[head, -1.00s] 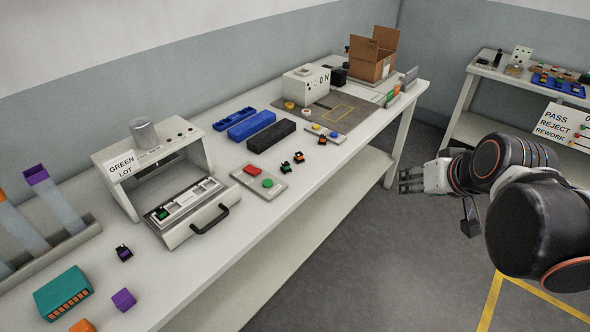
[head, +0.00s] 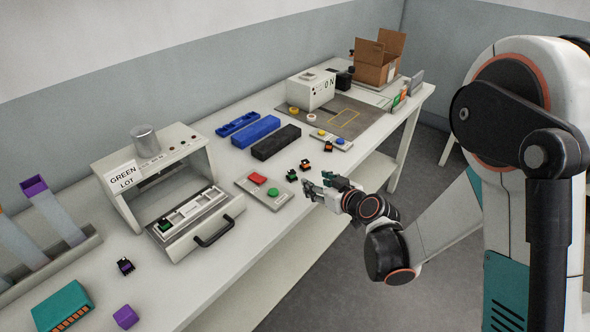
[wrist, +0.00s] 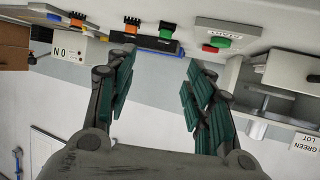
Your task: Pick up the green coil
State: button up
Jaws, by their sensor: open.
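The green coil (head: 292,174), a small dark part with a green top, stands on the bench just right of the button panel. In the wrist view the green coil (wrist: 167,30) shows at the top, beyond and between my spread fingers. My gripper (head: 322,187) is open and empty near the bench's front edge, to the right of the coil and apart from it. Its green-padded fingers (wrist: 158,75) fill the middle of the wrist view. An orange-topped coil (head: 305,165) stands close behind the green one; it also shows in the wrist view (wrist: 131,24).
The button panel (head: 250,193) with red and green buttons is left of the coil. A black bin (head: 276,142) and a blue bin (head: 255,131) lie behind. Another orange-topped part (head: 328,147) stands farther right. The GREEN LOT fixture (head: 150,172) is at left.

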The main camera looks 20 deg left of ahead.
jog(key=b, duration=0.2)
send_near(292, 172)
jog(key=x, duration=0.3)
jog(key=shift+w+f, duration=0.15)
jog(key=shift+w, duration=0.05)
jog(key=shift+b+x, duration=0.95)
jog(key=shift+x, duration=1.75)
jog(key=shift+s+a, duration=0.1)
jog(key=c, duration=1)
